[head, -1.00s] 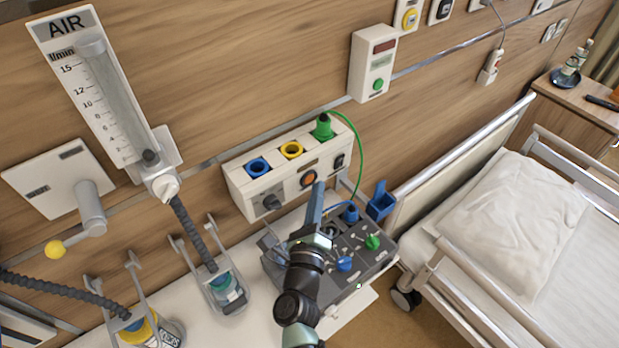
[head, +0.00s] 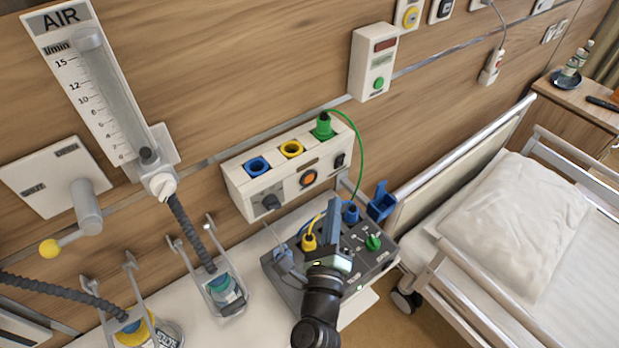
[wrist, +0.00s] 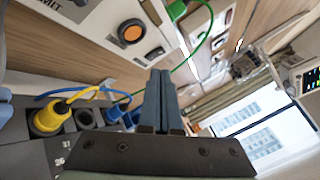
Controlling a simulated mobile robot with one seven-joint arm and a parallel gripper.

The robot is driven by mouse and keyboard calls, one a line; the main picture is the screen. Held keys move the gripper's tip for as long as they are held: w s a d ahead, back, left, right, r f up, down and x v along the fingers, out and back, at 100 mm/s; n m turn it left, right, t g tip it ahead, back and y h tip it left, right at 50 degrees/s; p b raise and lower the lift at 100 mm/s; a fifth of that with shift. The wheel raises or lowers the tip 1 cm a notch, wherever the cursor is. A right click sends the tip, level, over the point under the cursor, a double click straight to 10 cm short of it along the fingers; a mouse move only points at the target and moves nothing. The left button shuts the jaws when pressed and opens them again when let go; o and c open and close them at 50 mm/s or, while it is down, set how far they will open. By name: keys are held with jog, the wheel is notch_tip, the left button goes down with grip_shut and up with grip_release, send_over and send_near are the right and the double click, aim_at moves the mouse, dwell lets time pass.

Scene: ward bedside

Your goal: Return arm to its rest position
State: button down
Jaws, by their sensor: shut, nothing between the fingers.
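My gripper (head: 333,218) is over the dark grey box with knobs and sockets (head: 281,283), in the middle of the head view. Its fingers are together and empty; they also show closed in the wrist view (wrist: 160,92). My arm comes up from the bottom of the picture and hides part of the box. A yellow plug (head: 309,242) is in the box just left of the fingers, and it shows at the left of the wrist view (wrist: 48,119). A blue plug (head: 351,213) stands at the box's back edge, to the right of the fingers.
Behind the box is a white wall unit (head: 236,190) with blue, yellow and green sockets; a green plug (head: 323,127) with a green cable is in it. A blue holder (head: 381,201) is at right. The bed (head: 470,286) is further right. Suction jars stand at left.

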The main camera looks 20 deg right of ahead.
dwell(0.5)
jog(key=w+a+r+n+t+y, duration=0.25)
jog(key=r+n, duration=0.25)
jog(key=r, duration=0.5)
jog(key=w+a+r+n+t+y, duration=0.15)
jog(key=a+r+n, duration=0.3)
jog(key=r, duration=0.45)
jog(key=w+a+r+n+t+y, duration=0.1)
jog(key=a+r+n+t+y, duration=0.2)
jog(key=r+n, duration=0.5)
jog(key=s+a+r+n+t, duration=0.1)
jog(key=s+r+n, duration=0.3)
jog(key=r, duration=0.5)
jog(key=s+a+r+n+t, duration=0.1)
jog(key=s+a+r+n, duration=0.2)
jog(key=r, duration=0.6)
jog(key=s+a+r+n+t+y, duration=0.1)
jog(key=s+r+n, duration=0.6)
jog(key=r, duration=0.3)
jog(key=shift+s+a+t, duration=0.3)
jog(key=shift+s+a, duration=0.1)
jog(key=shift+s, duration=0.05)
